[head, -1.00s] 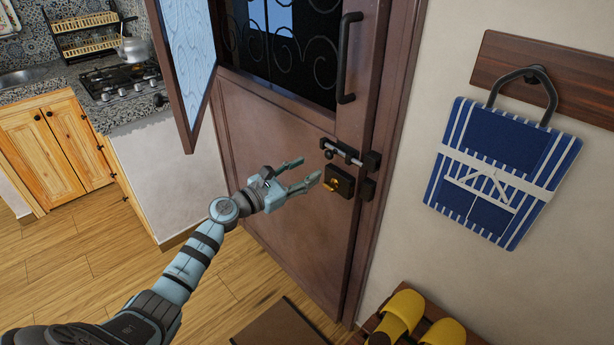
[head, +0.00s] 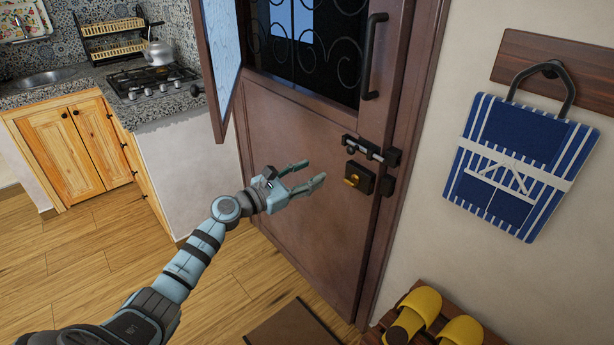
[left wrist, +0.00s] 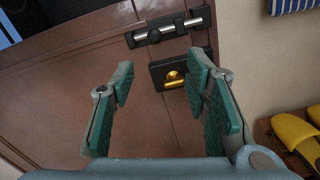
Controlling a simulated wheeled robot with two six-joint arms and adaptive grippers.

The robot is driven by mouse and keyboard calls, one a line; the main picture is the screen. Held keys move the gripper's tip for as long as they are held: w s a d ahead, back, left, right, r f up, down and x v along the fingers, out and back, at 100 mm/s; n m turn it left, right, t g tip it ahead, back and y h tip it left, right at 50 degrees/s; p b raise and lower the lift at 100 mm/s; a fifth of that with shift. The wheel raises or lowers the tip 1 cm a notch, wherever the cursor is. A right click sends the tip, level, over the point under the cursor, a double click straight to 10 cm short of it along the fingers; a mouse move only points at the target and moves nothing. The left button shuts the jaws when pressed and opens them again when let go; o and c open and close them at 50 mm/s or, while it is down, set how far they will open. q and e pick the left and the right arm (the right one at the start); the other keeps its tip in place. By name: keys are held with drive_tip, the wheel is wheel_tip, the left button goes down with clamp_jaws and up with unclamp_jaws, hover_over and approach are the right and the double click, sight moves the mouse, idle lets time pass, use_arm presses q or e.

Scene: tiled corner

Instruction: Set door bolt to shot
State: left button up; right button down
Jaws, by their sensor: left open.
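The door bolt (head: 363,148) is a silver rod on a black plate, fixed across the right edge of the brown door (head: 300,150). In the left wrist view the bolt (left wrist: 170,30) shows a round knob on the rod, and the rod's right end is near a black keeper. I cannot tell how far it enters the keeper. Below sits a black lock box with a brass piece (head: 352,180). My left gripper (head: 316,171) is open and empty, to the left of the lock and apart from it. My right gripper is not in view.
A black pull handle (head: 372,60) stands above the bolt. An open framed panel (head: 217,70) juts out at the upper left. A blue striped bag (head: 515,165) hangs on the right wall. Yellow slippers (head: 425,305) rest on a wooden rack below. Wooden floor lies at left.

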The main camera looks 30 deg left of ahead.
use_arm(q)
drive_tip(key=v, duration=0.7)
drive_tip(key=shift+s+a, duration=0.2)
drive_tip(key=shift+s, duration=0.1)
drive_tip(key=shift+w, duration=0.1)
drive_tip(key=shift+c, duration=0.3)
